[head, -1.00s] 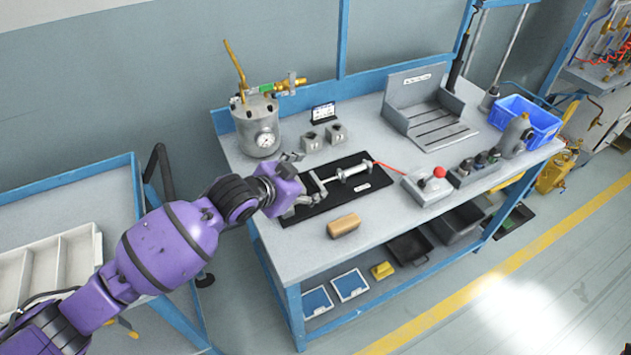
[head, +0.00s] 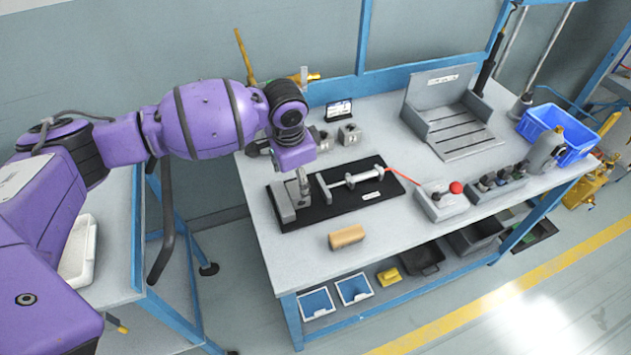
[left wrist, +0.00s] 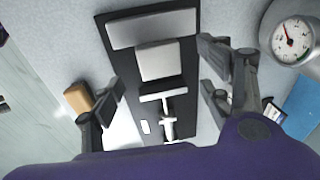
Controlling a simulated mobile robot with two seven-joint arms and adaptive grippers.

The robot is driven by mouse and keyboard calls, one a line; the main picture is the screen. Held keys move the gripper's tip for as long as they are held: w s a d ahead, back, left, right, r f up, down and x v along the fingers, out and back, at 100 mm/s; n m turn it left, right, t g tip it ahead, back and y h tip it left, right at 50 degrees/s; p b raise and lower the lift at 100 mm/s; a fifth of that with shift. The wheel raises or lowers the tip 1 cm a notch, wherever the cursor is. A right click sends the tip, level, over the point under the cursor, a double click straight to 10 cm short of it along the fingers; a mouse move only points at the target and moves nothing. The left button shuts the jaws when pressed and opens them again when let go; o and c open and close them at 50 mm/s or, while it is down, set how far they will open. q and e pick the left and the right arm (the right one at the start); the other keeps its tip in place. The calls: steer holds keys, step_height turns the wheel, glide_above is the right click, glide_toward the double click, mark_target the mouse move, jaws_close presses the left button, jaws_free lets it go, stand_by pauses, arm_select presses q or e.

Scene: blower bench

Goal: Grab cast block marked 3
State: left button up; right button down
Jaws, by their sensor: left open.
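Two small grey blocks, a left one (head: 324,141) and a right one (head: 349,134), stand at the back of the bench by a small sign. Another pale grey block (left wrist: 160,61) sits on the black plate (head: 352,203), beside the wider grey end piece (head: 284,206). I can read no number on any block. My left gripper (head: 302,186) points down over the plate's left end. In the left wrist view its open fingers (left wrist: 163,75) are apart on either side of the pale block, with nothing held. Contact cannot be told. My right gripper is out of view.
A clamp with a handle (head: 350,181) lies on the plate's right part. A tan block (head: 346,237) lies in front, and a control box with a red knob (head: 440,203) stands right. The gauge pot (left wrist: 295,40) is close to the gripper's right side in the left wrist view.

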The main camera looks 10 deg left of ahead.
mark_target(297, 189)
arm_select(q)
steer(key=f, duration=0.4)
steer(key=shift+w+f, duration=0.25)
steer(key=shift+f, duration=0.1)
steer(key=c, duration=1.6)
